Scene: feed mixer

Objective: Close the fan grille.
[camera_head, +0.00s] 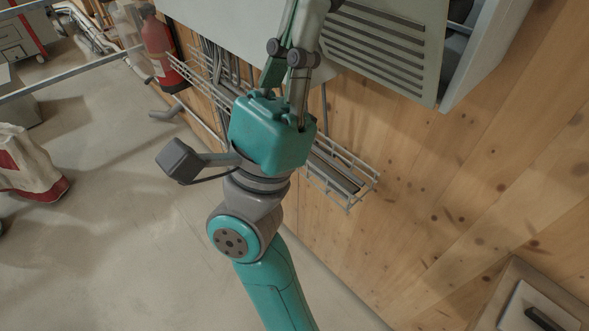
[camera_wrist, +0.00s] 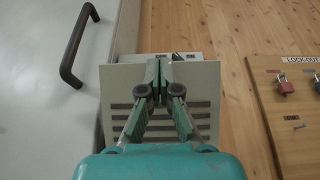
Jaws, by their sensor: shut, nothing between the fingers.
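The fan grille (camera_head: 375,45) is a grey panel with dark slots at the top of the head view. It stands ajar, with a dark gap between its right edge and the grey housing (camera_head: 490,50). My gripper (camera_head: 306,12) is shut and empty, in front of the left part of the grille in the head view, its tips near the top edge. In the wrist view, my gripper (camera_wrist: 162,68) is in front of the grille (camera_wrist: 206,82) and covers its middle. I cannot tell whether the fingers touch it.
A wire basket (camera_head: 340,180) hangs on the wooden wall (camera_head: 420,190) below the grille. A red extinguisher (camera_head: 160,50) is at left. The wrist view shows a pale door with a dark handle (camera_wrist: 76,48) and a lockout board (camera_wrist: 290,110) with padlocks.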

